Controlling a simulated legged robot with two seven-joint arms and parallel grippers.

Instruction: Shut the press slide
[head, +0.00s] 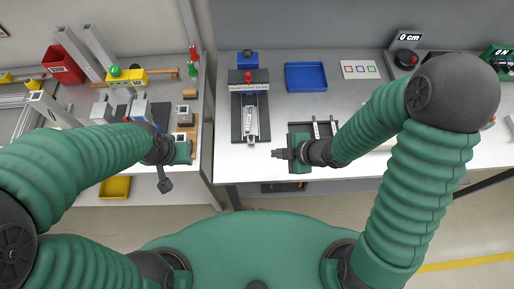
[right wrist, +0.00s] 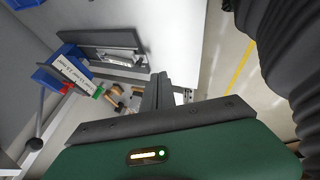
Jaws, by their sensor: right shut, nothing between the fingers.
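The press (head: 249,88) stands on the table in the middle of the head view, with a dark frame, a lettered plate and a red part on top. Its silver slide (head: 250,124) lies out in front of the frame along a dark base; it also shows in the right wrist view (right wrist: 118,57). My right gripper (head: 277,154) is shut and empty, right of and nearer than the slide's front end, apart from it. Its fingers (right wrist: 161,90) show together in the wrist view. My left gripper (head: 165,186) hangs at the left table's front edge; its jaw opening is unclear.
The left table is crowded, with a red bin (head: 63,66). A gap separates the tables.

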